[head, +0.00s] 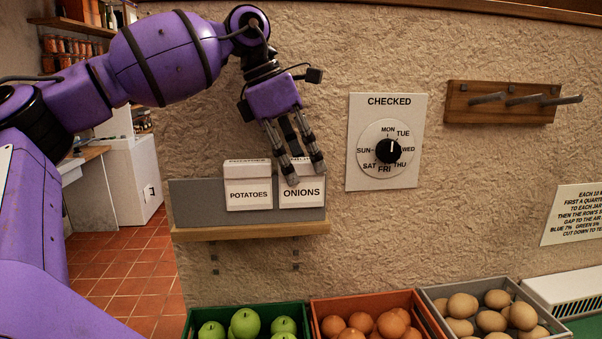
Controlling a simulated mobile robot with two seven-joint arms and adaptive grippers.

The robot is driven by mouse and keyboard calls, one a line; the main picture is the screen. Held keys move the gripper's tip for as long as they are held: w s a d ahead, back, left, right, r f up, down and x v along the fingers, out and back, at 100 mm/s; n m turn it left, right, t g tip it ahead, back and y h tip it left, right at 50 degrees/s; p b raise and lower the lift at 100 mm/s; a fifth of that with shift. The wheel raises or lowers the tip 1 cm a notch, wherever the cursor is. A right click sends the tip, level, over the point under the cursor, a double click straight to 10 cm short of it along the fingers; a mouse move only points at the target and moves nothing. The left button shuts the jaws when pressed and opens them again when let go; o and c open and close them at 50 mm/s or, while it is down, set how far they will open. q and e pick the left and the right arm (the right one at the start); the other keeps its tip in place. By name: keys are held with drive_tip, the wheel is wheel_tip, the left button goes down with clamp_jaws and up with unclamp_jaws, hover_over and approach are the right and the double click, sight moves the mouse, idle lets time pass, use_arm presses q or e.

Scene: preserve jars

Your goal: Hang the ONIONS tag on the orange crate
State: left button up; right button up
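The white ONIONS tag (301,195) stands at the right of a grey rack, with another white card partly showing behind it. My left gripper (305,176) is over the top of this tag. Its fingers point down and are spread apart, overlapping the tag's upper edge in the picture; whether they touch it, I cannot tell. The orange crate (428,319) is at the bottom middle, holding round orange-brown produce, its lower part cut off by the frame. My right gripper is out of view.
The POTATOES tag (249,196) stands left of ONIONS in the grey rack (190,205), on a wooden wall shelf (245,232). A green crate (199,313) of apples and a grey crate (431,302) of potatoes flank the orange one. A CHECKED dial (387,151) and a peg rack (464,103) are on the wall.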

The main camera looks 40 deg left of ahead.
use_arm(q)
drive_tip(key=shift+c, duration=0.8)
drive_tip(key=shift+r, duration=0.1)
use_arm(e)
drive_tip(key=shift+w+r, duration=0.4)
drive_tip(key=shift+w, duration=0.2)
